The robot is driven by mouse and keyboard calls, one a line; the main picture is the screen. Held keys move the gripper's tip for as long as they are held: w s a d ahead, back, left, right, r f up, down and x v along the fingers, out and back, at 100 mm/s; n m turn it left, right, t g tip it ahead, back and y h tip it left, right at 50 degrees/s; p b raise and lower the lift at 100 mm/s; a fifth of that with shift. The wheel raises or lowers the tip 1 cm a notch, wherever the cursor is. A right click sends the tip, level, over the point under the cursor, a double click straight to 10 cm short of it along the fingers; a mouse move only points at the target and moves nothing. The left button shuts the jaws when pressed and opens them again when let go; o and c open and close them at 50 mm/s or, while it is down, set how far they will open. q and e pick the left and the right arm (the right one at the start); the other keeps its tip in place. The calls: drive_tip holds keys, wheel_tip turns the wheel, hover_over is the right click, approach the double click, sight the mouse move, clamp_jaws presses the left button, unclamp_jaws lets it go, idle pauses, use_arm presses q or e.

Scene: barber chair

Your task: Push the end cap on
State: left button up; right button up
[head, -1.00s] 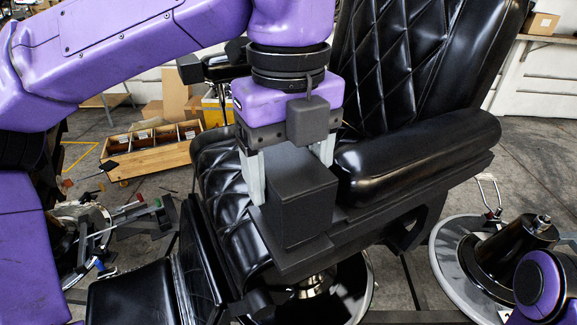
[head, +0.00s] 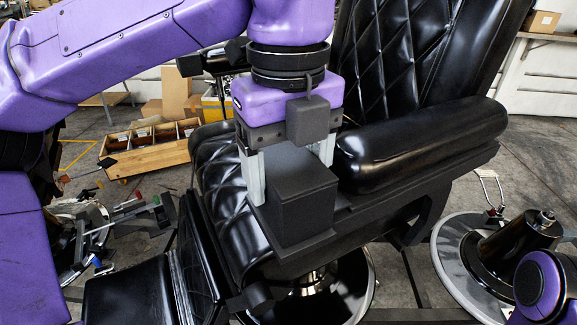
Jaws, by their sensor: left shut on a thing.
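The end cap (head: 305,208) is a matte black box at the front end of the arm frame (head: 400,205) of the black barber chair, below the padded armrest (head: 425,142). My left gripper (head: 290,178) points down from above, with one pale finger on each side of the cap, and is shut on it. The cap meets or overlaps the end of the frame; its inner side is hidden, so I cannot tell how far on it sits. My right gripper is out of view.
The chair seat (head: 228,190) and footrest (head: 130,292) lie left of the cap. A round metal base with a black post (head: 515,248) stands at the right. A wooden tray (head: 150,160) and scattered tools (head: 105,228) are on the floor at the left.

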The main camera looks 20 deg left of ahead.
sight(289, 162)
use_arm(q)
drive_tip(key=o, duration=1.2)
wheel_tip(289, 162, up, 10)
drive_tip(key=shift+s+f+p, duration=0.1)
drive_tip(key=shift+p, duration=1.15)
drive_tip(key=shift+r, duration=0.4)
